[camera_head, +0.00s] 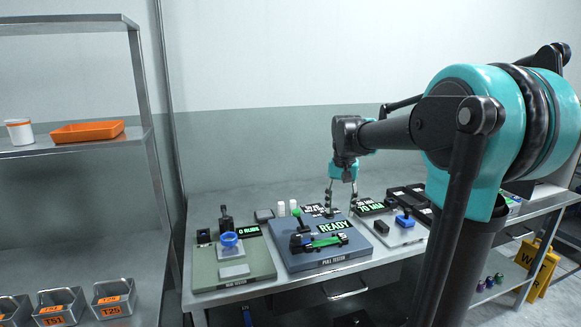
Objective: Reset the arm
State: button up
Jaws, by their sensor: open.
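My gripper (342,196) hangs from my teal and black arm, fingers pointing down and spread apart. It is over the back part of the pull tester (322,258), a dark blue-grey unit on the metal bench. I see nothing between the fingers. The pull tester shows a green READY display (334,227). A green and black piece (325,241) lies across its top. Whether the fingertips touch anything cannot be told.
A green-grey tester (235,272) with a blue round part (229,239) stands left. A light unit with a blue block (404,221) stands right. A metal shelf (75,146) holds an orange tray (88,132) and white cup (19,132). Labelled bins (113,298) sit lower left.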

jog(key=s+d+f+n+t, duration=0.1)
jog(key=s+f+t, duration=0.1)
jog(key=s+f, duration=0.8)
jog(key=s+d+f+n+t, duration=0.1)
jog(key=s+d+f+n, duration=0.1)
jog(key=s+f, duration=0.8)
jog(key=shift+s+d+t, duration=0.3)
jog(key=shift+s+t, duration=0.1)
